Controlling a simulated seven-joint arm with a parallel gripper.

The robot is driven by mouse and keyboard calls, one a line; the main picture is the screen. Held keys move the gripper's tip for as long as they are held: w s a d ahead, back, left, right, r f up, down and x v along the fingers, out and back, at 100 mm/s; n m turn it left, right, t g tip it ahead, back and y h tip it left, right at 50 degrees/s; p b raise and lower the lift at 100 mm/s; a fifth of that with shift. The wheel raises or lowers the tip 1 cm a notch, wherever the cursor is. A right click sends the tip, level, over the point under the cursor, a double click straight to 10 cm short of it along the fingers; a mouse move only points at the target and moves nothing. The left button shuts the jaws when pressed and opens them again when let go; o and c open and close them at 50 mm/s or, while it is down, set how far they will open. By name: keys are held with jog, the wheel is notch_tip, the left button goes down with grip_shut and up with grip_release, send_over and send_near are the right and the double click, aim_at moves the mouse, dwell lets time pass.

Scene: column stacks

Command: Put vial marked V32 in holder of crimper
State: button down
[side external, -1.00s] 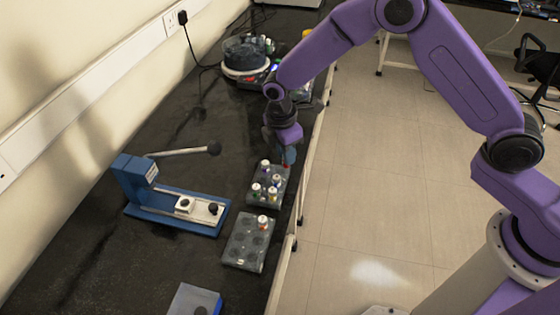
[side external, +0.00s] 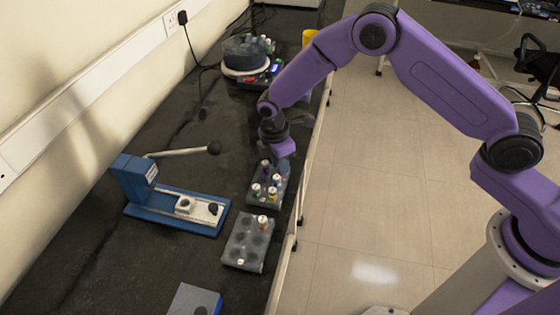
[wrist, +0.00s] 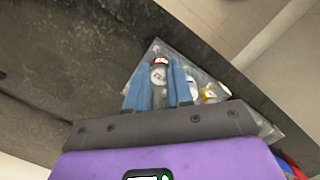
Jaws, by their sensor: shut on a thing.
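The blue crimper (side external: 160,200) stands on the dark bench at the left, its lever raised to the right. Its pale holder (side external: 184,204) sits on the base and looks empty. My gripper (side external: 283,164) is low over the far vial rack (side external: 270,198). In the wrist view its blue fingers (wrist: 160,88) are shut on a vial with a pale, dark-marked cap (wrist: 158,75). The marking is too small to read for certain. A red-topped vial (wrist: 160,61) is just beyond it. The held vial is hidden in the side view.
A blue-grey box (side external: 193,301) is at the front. A round device (side external: 245,57) stands at the back. The bench between crimper and racks is clear.

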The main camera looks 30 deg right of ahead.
jog(key=c, duration=1)
grip_release()
notch_tip(320, 180, up, 17)
jog(key=a, duration=0.2)
jog(key=shift+s+r, duration=0.15)
jog(key=shift+s, duration=0.05)
jog(key=shift+a, duration=0.1)
